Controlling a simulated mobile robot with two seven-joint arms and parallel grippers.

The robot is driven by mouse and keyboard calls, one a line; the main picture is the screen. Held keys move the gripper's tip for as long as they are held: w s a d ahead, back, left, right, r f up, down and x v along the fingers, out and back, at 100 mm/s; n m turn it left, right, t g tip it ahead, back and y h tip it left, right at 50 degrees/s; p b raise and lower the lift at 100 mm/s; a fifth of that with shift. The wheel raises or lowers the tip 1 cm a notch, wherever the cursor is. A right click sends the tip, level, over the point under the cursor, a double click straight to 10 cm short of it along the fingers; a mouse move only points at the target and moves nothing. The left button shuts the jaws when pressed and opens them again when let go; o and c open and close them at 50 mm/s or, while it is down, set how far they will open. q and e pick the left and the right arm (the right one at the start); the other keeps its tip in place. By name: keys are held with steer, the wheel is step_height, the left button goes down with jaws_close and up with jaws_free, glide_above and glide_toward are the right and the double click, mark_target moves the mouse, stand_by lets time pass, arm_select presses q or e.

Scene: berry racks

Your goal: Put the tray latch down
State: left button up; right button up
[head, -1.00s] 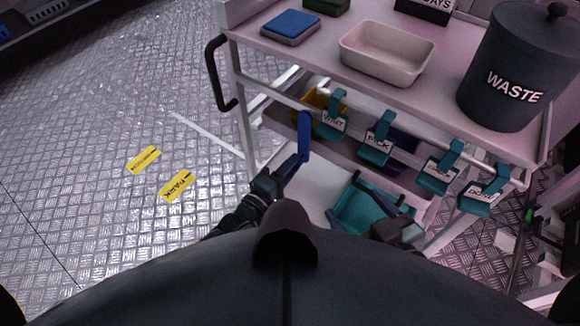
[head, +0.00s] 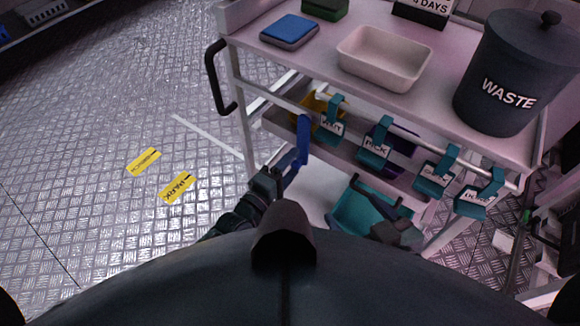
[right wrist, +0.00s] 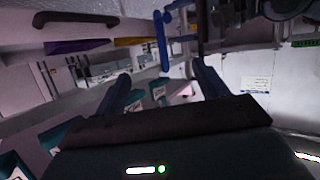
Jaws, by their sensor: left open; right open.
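I cannot pick out a tray latch for certain in either view. My left gripper (head: 304,128) is open, its blue fingers upright beside the lower shelf at the cart's left end. Seen edge-on, they look like one bar, and I see nothing held between them. My right gripper (head: 347,198) is open over a teal bin (head: 352,207) low in the cart, which its arm partly hides. In the right wrist view its two dark blue fingers (right wrist: 161,72) stand apart with nothing gripped between them. A blue upright piece (right wrist: 161,40) shows beyond them.
Several teal label clips (head: 373,150) hang on the cart's front rail. The top shelf holds a blue pad (head: 290,30), a pale empty tray (head: 384,58) and a dark waste bin (head: 512,75). A yellow container (head: 310,104) is underneath. The floor at left is open.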

mark_target(303, 130)
arm_select(q)
steer(key=o, duration=0.7)
steer(key=r, duration=0.3)
steer(key=r+p, duration=0.1)
steer(key=r, duration=0.2)
steer(key=r+p, duration=0.1)
steer(key=r, duration=0.1)
steer(key=shift+w+r, duration=0.3)
steer(key=shift+r, duration=0.1)
steer(key=shift+s+r, duration=0.2)
steer(key=shift+r, duration=0.05)
steer(key=c, duration=0.7)
steer(key=shift+f, duration=0.45)
arm_select(e)
steer(key=shift+s+d+r+m+t+h, duration=0.15)
steer(key=shift+d+r+m, duration=0.1)
steer(key=shift+r, duration=0.35)
steer(key=shift+s+d+r+m+t+h, duration=0.1)
steer(key=shift+s+d+r+m, duration=0.15)
steer(key=shift+r, duration=0.3)
steer(key=shift+s+d+r+m+t+h, duration=0.1)
steer(key=shift+d+r+m, duration=0.15)
steer(key=shift+r, duration=0.35)
